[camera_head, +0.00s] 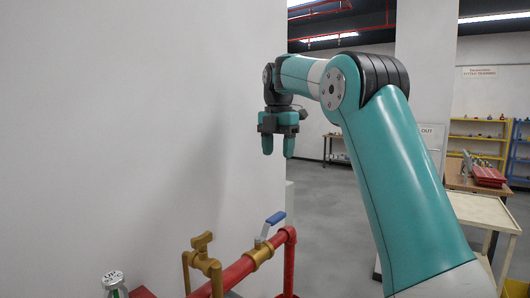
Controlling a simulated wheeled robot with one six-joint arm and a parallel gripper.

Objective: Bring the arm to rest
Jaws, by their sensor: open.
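My teal arm (400,180) rises from the lower right and bends at a black and grey joint toward the left. My gripper (278,146) hangs from its end with the fingers pointing down. The two teal fingers are apart, and nothing shows between them. The gripper is in the air in front of the white wall's right edge, above the valve piping in the picture. It appears apart from the piping.
A red pipe (237,272) carries a valve with a blue lever (275,218). A brass valve (203,262) stands left of it. A white wall (120,130) fills the left. A cream cart (482,212) and a yellow shelf (477,140) stand at right. Grey floor (325,210) is open behind.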

